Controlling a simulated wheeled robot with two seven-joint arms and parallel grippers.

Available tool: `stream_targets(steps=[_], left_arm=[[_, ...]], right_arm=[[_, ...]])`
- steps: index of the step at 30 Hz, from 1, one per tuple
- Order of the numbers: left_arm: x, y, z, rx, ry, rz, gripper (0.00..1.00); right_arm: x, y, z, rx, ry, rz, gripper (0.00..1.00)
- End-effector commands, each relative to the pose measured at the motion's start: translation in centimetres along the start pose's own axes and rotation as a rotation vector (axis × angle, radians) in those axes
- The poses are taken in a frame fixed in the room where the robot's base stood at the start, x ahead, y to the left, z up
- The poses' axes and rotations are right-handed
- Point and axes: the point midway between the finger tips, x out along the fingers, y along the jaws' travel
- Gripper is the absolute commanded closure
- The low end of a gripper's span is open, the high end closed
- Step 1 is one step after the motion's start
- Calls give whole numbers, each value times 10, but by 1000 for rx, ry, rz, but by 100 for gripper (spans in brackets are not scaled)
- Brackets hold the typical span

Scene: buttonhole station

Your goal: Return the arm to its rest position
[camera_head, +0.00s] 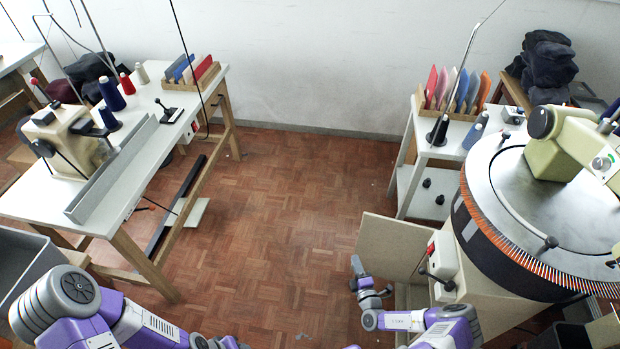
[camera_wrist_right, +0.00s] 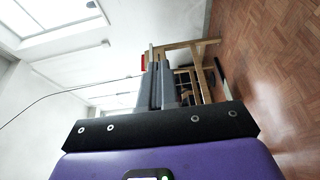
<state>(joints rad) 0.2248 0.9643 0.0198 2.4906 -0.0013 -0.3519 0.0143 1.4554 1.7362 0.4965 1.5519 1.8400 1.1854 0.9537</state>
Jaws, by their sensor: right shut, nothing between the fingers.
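My right arm (camera_head: 400,320) comes in at the bottom of the head view, right of centre. Its right gripper (camera_head: 357,265) is held out over the parquet floor, just left of an open beige cabinet door (camera_head: 392,246). In the right wrist view the right gripper's two grey fingers (camera_wrist_right: 161,84) lie together, shut and empty. Part of my left arm (camera_head: 130,325) shows at the lower left, but its gripper is outside the frame.
A round dial machine (camera_head: 490,250) with an orange-tipped rim stands at the right on a beige cabinet. A white side table (camera_head: 448,150) stands behind it. A sewing table (camera_head: 130,165) and a grey bin (camera_head: 20,265) are at left. The middle floor (camera_head: 290,210) is clear.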

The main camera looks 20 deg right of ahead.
Motion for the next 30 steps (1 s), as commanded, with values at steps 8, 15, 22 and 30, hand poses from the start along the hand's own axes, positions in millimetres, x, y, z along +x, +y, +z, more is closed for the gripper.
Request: stream_targets(steps=[8, 15, 22, 30], left_arm=[[0, 0, 0, 0, 0, 0, 57], [0, 0, 0, 0, 0, 0, 57], [-1, 0, 0, 0, 0, 0, 57], [-2, 1, 0, 0, 0, 0, 57]], right_arm=[[5, 7, -27, -40, 105, 1, 100], [-22, 38, -178, -357, 737, 68, 100], [-151, 49, -280, -972, 1559, 401, 100], [-232, 49, -242, -1860, 2135, 1314, 100]])
